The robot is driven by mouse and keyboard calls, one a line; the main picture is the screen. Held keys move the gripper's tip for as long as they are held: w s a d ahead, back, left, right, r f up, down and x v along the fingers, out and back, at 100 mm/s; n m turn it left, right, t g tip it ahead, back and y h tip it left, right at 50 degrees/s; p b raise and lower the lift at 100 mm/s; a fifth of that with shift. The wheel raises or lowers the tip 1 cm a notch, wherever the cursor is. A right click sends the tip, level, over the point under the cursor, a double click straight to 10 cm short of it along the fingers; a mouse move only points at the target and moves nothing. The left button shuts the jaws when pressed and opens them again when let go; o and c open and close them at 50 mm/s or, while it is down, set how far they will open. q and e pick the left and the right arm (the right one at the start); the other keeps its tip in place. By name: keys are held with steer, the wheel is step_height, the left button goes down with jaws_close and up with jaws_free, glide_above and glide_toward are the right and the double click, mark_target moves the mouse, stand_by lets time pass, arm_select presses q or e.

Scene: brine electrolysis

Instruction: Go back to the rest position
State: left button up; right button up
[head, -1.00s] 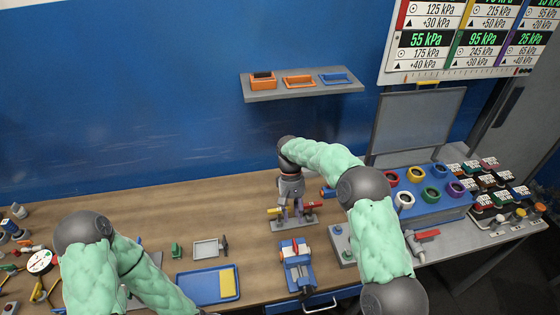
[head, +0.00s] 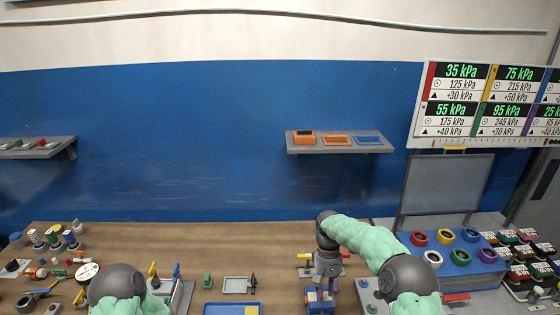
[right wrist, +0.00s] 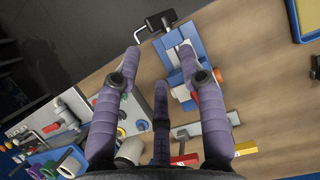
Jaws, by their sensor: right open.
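My right gripper (head: 328,276) hangs pointing down over the workbench in the head view, near a blue vise (head: 318,296) and a small plate with yellow and red handles (head: 305,257). In the right wrist view its purple fingers (right wrist: 160,65) are spread apart with nothing between them. There the blue vise (right wrist: 196,45) lies beyond the fingertips, and the handled plate (right wrist: 215,125) is partly hidden behind the fingers. My left arm shows only as a dark joint and green sleeve at the lower left of the head view; its gripper is out of sight.
A blue block with coloured rings (head: 460,262) stands to the right. A blue tray (head: 215,308), a grey tray (head: 236,285) and a green piece (head: 207,281) lie left of the gripper. A wall shelf (head: 340,148) holds small trays. The bench's back middle (head: 200,238) is clear.

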steer(key=s+a+f+t+y, duration=0.1)
steer(key=s+a+f+y, duration=0.1)
steer(key=s+f, duration=0.55)
steer(key=s+a+f+t+y, duration=0.1)
steer(key=s+a+f, duration=0.3)
steer(key=f, duration=0.7)
steer(key=s+f+m+t+y, duration=0.1)
steer(key=s+f+m+t, duration=0.25)
steer(key=s, duration=1.35)
arm_select(q)
step_height(320, 180, down, 13)
steer(key=b, duration=1.3)
steer(key=shift+s, duration=0.3)
arm_select(e)
step_height(320, 180, down, 13)
steer(key=shift+d+g, duration=0.35)
steer(key=shift+d, duration=0.1)
steer(key=shift+f+n, duration=0.1)
steer(key=shift+n, duration=0.15)
